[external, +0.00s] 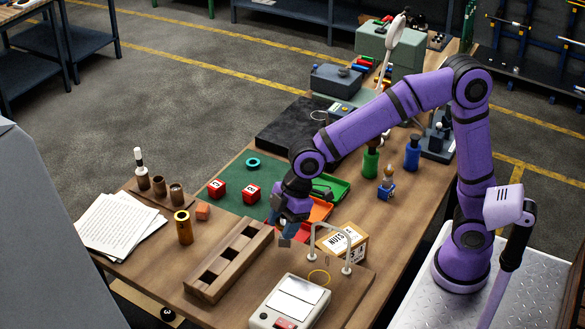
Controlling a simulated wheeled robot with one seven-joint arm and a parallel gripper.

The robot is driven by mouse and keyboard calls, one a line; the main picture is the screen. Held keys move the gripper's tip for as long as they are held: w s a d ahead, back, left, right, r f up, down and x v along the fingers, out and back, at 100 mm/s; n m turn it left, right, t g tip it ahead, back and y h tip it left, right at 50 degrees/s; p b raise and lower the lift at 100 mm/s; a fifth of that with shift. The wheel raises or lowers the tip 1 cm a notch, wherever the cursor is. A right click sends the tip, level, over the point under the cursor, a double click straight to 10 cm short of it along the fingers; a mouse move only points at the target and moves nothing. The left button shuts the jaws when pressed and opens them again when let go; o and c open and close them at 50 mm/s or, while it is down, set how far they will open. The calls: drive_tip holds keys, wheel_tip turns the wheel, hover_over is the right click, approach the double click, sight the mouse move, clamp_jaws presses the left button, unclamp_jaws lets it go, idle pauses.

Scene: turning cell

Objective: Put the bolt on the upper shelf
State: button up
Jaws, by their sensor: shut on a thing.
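My gripper (286,236) points down over the workbench (215,165), just left of the nuts box and beside the red tray. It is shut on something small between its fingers. The held thing is too small and too hidden to identify from this view. I cannot make out a bolt anywhere else on the bench. A dark rack (545,35) with blue arms stands at the top right. I cannot tell whether it has the upper shelf.
A wooden block with square pockets (228,262), a box marked NUTS (342,243), a wire stand (312,240) and a scale (290,303) crowd the gripper. Red cubes (217,189), a brass cylinder (183,228) and papers (120,224) lie left. Bottles (371,160) stand right.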

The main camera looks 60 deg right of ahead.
drive_tip(key=shift+f, duration=1.35)
drive_tip(key=shift+f, duration=0.15)
drive_tip(key=o, duration=1.2)
drive_tip(key=v, duration=1.2)
